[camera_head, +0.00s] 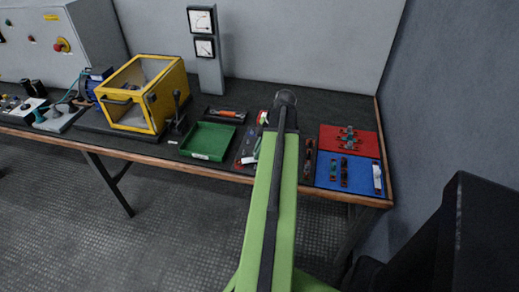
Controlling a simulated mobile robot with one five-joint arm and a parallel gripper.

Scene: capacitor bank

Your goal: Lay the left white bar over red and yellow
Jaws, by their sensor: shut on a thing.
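My gripper (286,98) is at the far end of my green arm, over the table behind the small trays. Its fingertips are too dark and too hidden by my arm to make out. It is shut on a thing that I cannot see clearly. One white bar (377,177) stands at the right side of the blue mat (360,184). I cannot make out a second white bar. The red mat (328,133) lies behind the blue one and carries a small fixture (348,138) with teal and dark parts. No yellow contact can be told apart there.
Small dark-red and green parts (344,172) stand on the blue mat. A green tray (207,141), a yellow open box (142,92) and a meter post (208,68) are to the left. A wall (440,95) bounds the table's right side.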

